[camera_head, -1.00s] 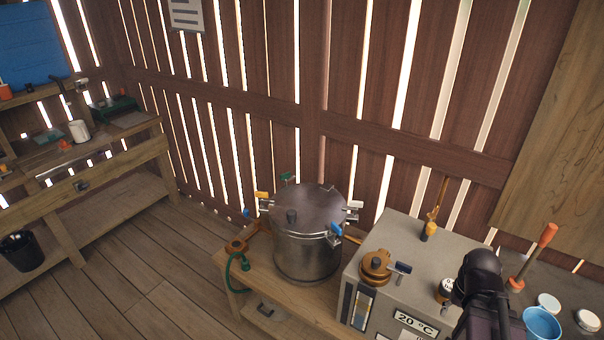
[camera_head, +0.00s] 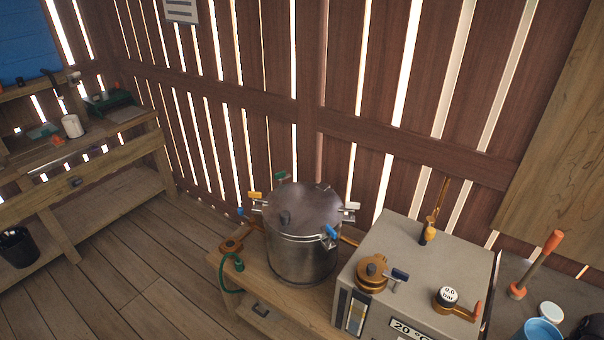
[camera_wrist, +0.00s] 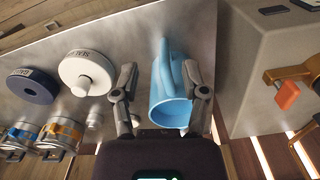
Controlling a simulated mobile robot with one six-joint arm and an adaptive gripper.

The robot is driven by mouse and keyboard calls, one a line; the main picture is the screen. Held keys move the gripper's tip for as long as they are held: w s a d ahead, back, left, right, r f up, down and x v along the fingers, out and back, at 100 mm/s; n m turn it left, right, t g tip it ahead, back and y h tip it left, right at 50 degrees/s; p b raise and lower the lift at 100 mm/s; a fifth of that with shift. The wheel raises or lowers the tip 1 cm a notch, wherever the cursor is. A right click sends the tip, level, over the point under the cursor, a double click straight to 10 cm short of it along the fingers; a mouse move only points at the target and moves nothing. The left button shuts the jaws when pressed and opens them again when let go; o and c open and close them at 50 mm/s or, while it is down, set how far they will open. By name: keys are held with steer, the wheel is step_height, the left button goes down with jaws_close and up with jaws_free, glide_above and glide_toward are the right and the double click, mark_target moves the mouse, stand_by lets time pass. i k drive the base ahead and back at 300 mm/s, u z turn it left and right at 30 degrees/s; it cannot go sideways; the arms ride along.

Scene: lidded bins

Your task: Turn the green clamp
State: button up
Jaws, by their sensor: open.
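The green clamp (camera_head: 281,176) is small and sits at the back rim of the lid of a steel pot (camera_head: 300,250). Other clamps on the rim are yellow (camera_head: 254,196) and blue (camera_head: 331,231). My gripper (camera_wrist: 160,80) is open in the wrist view, far from the clamp. A light blue mug (camera_wrist: 170,104) shows between and behind its fingers; I cannot tell whether they touch it. In the head view only a dark part of my arm shows at the bottom right corner. The wrist view does not show the green clamp.
A grey box (camera_head: 455,253) with a gauge (camera_head: 448,295) and brass fittings stands right of the pot. The mug also shows in the head view (camera_head: 538,330). The wrist view shows a white disc (camera_wrist: 86,72), a dark disc (camera_wrist: 33,86) and jars. A slatted wall stands close behind the pot.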

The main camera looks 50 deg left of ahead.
mark_target(281, 176)
steer(key=z, duration=0.75)
steer(key=k, duration=1.15)
steer(key=u, duration=3.3)
steer(key=i, duration=0.1)
steer(key=z, duration=1.55)
